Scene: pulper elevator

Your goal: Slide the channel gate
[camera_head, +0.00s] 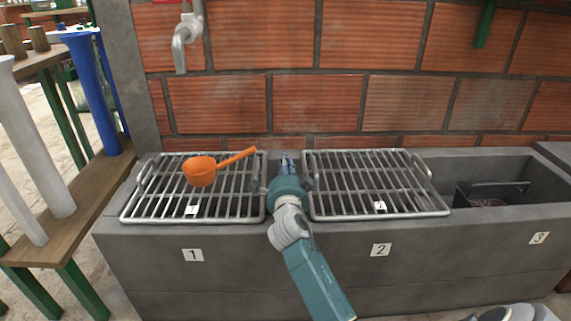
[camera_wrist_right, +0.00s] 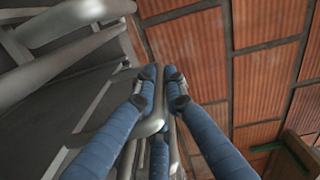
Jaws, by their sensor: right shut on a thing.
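My right gripper (camera_head: 287,160) reaches down to the gap between the two metal grates of the grey concrete trough. It is shut on a grey metal piece that looks like the handle of the channel gate (camera_wrist_right: 151,127). In the right wrist view, the blue fingers (camera_wrist_right: 162,88) close around this rounded grey bar. The gate's plate cannot be made out, as the gripper and arm cover most of that spot in the head view. My left gripper is not in view.
An orange ladle (camera_head: 202,172) lies on the left grate (camera_head: 240,210), above label 1. The right grate (camera_head: 340,185) covers section 2. Section 3 is uncovered, with a dark basket (camera_head: 462,196) inside. A brick wall (camera_head: 315,105) stands behind, with a tap (camera_head: 184,45). A wooden bench (camera_head: 90,195) is at left.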

